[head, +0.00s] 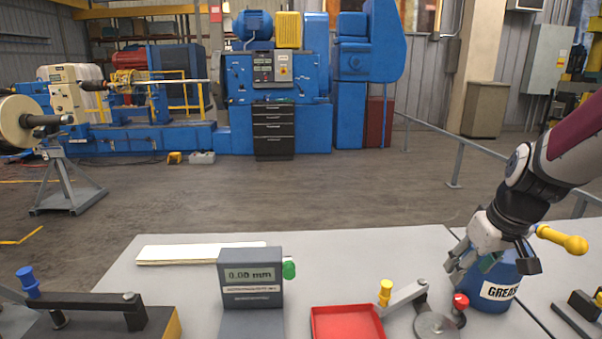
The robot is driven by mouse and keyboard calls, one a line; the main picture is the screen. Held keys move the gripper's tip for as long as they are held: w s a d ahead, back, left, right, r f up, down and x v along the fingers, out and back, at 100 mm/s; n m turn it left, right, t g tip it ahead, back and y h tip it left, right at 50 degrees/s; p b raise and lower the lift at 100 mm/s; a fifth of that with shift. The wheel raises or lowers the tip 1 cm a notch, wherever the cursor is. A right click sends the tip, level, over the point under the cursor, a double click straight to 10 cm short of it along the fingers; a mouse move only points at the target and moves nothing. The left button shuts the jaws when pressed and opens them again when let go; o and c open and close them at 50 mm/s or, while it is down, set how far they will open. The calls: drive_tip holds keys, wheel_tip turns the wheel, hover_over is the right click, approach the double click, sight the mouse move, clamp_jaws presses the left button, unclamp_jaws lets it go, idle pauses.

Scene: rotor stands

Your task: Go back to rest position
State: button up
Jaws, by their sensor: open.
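My gripper (491,268) is at the right of the head view, at the end of my arm, which comes in from the right edge. Its fingers are spread and I see nothing held between them. It overlaps the upper part of a blue can labelled "GREASE" (498,292) on the grey table. I cannot tell whether the fingers touch the can. A yellow knobbed handle (562,240) shows just right of the gripper; what it belongs to is partly hidden.
The table (370,257) holds a 0.00 mm gauge (251,276), a red tray (346,324), a lever fixture (437,323), papers (200,253) and dark fixtures at both ends. Beyond are a rail (460,142), open floor, a grey stand (68,188) and blue machinery (275,90).

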drive_tip(key=s+a+r, duration=0.3)
drive_tip(key=s+a, duration=0.4)
drive_tip(key=s, duration=0.3)
drive_tip(key=s+a+r, duration=0.4)
drive_tip(key=s+a, duration=0.3)
drive_tip(key=s, duration=0.4)
drive_tip(key=shift+a+r+m+t, duration=0.2)
drive_tip(key=shift+a+m+t, duration=0.05)
drive_tip(key=shift+m+t, duration=0.15)
